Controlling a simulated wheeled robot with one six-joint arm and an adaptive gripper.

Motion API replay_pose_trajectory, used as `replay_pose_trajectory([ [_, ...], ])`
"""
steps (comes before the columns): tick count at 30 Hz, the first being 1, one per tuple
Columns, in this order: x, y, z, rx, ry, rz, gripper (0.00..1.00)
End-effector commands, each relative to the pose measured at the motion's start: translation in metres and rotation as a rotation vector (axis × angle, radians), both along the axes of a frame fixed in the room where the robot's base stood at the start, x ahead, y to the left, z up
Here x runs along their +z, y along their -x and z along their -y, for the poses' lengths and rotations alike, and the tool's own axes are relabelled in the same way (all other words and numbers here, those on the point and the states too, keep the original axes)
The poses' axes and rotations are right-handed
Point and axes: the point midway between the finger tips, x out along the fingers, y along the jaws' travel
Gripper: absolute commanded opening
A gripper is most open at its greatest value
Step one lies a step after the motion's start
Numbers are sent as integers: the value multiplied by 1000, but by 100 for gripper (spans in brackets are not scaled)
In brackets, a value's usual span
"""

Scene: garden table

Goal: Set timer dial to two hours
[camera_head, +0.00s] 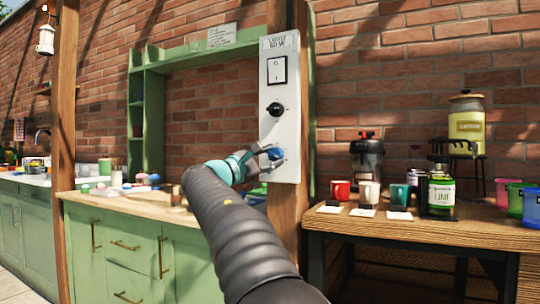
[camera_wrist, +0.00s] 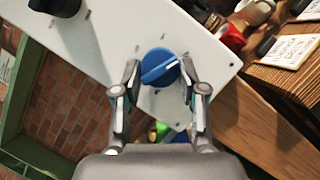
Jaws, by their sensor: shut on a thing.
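The blue timer dial (camera_head: 275,154) is the lowest control on a white panel (camera_head: 280,130) fixed to a wooden post. In the wrist view the dial (camera_wrist: 160,67) has a pale pointer line slanting to the upper right, with small tick marks around it on the panel. My gripper (camera_head: 262,156) reaches the dial from the left in the head view. In the wrist view its two fingers (camera_wrist: 160,82) are closed on the dial's sides. The tick labels are too small to read.
Above the dial are a black knob (camera_head: 275,109) and a rocker switch (camera_head: 279,69). At right a wooden table (camera_head: 430,224) holds cups, a lime bottle (camera_head: 441,198) and a drink dispenser (camera_head: 467,128). At left is a green cabinet (camera_head: 125,250) with small items on top.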

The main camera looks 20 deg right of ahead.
Motion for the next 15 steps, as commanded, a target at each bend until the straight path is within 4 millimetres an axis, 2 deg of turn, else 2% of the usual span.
replay_pose_trajectory([
  [15, 0, -1, 0, 0, -51, 65, 7],
])
